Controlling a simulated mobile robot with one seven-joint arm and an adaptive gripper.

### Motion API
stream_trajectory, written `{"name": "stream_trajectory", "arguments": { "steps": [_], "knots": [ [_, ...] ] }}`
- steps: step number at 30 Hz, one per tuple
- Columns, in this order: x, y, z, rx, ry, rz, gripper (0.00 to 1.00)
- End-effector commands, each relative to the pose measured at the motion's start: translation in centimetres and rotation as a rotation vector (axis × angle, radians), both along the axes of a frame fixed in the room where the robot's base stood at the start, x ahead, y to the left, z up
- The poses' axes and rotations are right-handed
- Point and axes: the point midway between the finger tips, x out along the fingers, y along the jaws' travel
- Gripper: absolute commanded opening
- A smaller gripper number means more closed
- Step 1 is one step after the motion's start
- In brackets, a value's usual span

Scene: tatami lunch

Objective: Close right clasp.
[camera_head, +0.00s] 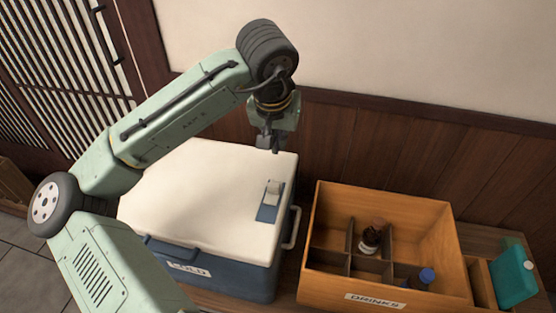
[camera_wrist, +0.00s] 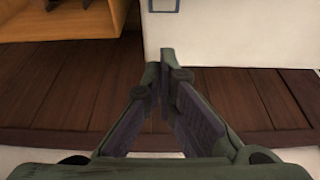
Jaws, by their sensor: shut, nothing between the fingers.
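A cooler with a white lid (camera_head: 200,185) and a blue body (camera_head: 245,282) labelled "COLD" stands below my arm, its lid down. The right clasp (camera_head: 269,212), a blue plate with a pale grey piece, lies on the lid near its right edge. I cannot tell whether it is fastened. My gripper (camera_head: 270,148) is shut and empty near the lid's back edge, behind the clasp and apart from it. In the wrist view, the fingertips (camera_wrist: 166,58) meet beside the white lid (camera_wrist: 235,35); part of the clasp (camera_wrist: 163,5) shows at the top edge.
An orange wooden crate (camera_head: 335,283) labelled "DRINKS" stands right of the cooler, with bottles in its compartments (camera_head: 370,238). A teal object (camera_head: 515,275) is at far right. A wood-panelled wall (camera_head: 390,150) rises close behind. A handle (camera_head: 293,228) sticks out from the cooler's right side.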

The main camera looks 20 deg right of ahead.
Motion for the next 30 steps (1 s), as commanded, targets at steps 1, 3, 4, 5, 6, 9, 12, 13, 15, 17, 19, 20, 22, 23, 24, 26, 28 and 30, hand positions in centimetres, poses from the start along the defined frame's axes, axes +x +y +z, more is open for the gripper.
{"name": "stream_trajectory", "arguments": {
  "steps": [1, 3, 4, 5, 6, 9, 12, 13, 15, 17, 19, 20, 22, 23, 24, 26, 28, 30],
  "knots": [
    [0.1, 0.0, -0.4, 0.001, 0.002, 0.001, 0.00],
    [0.4, -0.2, -1.3, 0.000, 0.002, 0.001, 0.00],
    [0.5, -0.3, -1.8, 0.000, 0.002, 0.000, 0.00],
    [0.6, -0.4, -2.3, 0.000, 0.002, 0.000, 0.00],
    [0.9, -0.6, -3.0, 0.001, 0.002, 0.000, 0.00],
    [1.5, -1.0, -5.1, 0.000, 0.002, 0.000, 0.00],
    [2.1, -1.3, -7.2, 0.001, 0.002, 0.001, 0.00],
    [2.3, -1.5, -7.7, 0.000, 0.002, 0.001, 0.00],
    [2.7, -1.7, -9.0, 0.000, 0.001, 0.001, 0.00],
    [1.8, -1.1, -8.7, 0.000, -0.003, -0.002, 0.00],
    [0.9, -0.5, -8.7, 0.000, -0.002, -0.001, 0.00],
    [0.6, -0.3, -8.8, 0.000, -0.002, -0.001, 0.00],
    [0.0, 0.1, -8.8, -0.001, -0.003, -0.001, 0.00],
    [-0.2, 0.2, -8.8, -0.001, -0.003, -0.001, 0.00],
    [-0.4, 0.3, -8.9, -0.001, -0.003, -0.001, 0.00],
    [-0.5, 0.5, -8.9, -0.001, -0.002, 0.000, 0.00],
    [-0.7, 0.5, -9.0, -0.002, -0.001, 0.000, 0.00],
    [-0.7, 0.5, -9.0, -0.002, -0.001, 0.000, 0.00]
  ]
}}
